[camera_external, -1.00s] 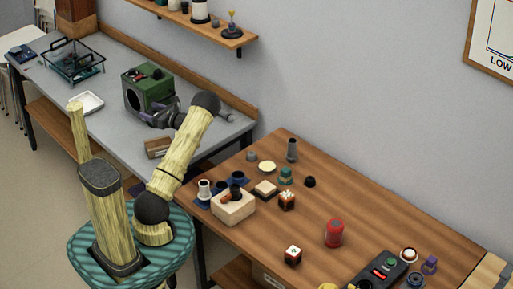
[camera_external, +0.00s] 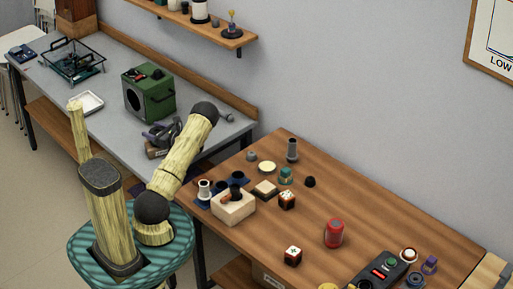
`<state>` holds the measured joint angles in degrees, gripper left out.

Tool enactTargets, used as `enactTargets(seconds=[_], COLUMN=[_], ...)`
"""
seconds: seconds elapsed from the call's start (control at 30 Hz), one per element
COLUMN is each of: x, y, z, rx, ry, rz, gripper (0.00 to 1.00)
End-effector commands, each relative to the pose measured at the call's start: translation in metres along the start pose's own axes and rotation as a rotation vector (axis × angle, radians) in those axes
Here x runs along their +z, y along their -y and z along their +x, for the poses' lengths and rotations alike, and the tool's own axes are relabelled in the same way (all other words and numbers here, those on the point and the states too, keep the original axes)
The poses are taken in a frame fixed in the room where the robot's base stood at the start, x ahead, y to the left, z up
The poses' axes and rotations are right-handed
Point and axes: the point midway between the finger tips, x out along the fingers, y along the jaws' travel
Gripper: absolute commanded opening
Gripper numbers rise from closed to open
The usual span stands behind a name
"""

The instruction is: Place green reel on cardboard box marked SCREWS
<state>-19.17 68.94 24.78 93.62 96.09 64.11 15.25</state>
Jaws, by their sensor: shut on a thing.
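My gripper (camera_external: 156,134) is low over the grey workbench, at the near right part of its top. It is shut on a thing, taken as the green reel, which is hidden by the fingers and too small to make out. A small brown cardboard box (camera_external: 153,153) lies on the bench directly under my gripper and is partly covered by it. Its marking cannot be read from here. Whether the held thing touches the box cannot be told.
A green machine (camera_external: 158,98) stands just behind my gripper. A white tray (camera_external: 88,103) and a wire basket (camera_external: 72,74) are farther left. The wooden table (camera_external: 330,194) at right holds a wooden block (camera_external: 233,210), a red canister (camera_external: 334,233) and several small things.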

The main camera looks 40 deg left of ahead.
Motion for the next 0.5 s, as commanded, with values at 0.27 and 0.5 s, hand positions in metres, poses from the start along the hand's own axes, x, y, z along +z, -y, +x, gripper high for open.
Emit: enactTargets(seconds=[0.27, 0.5], x=[-0.0036, -0.0066], y=[0.0003, 0.0000], z=[-0.0002, -0.0001], rx=[0.000, 0.000], ry=[0.001, 0.000], rz=[-0.002, -0.001], gripper=[0.38, 0.79])
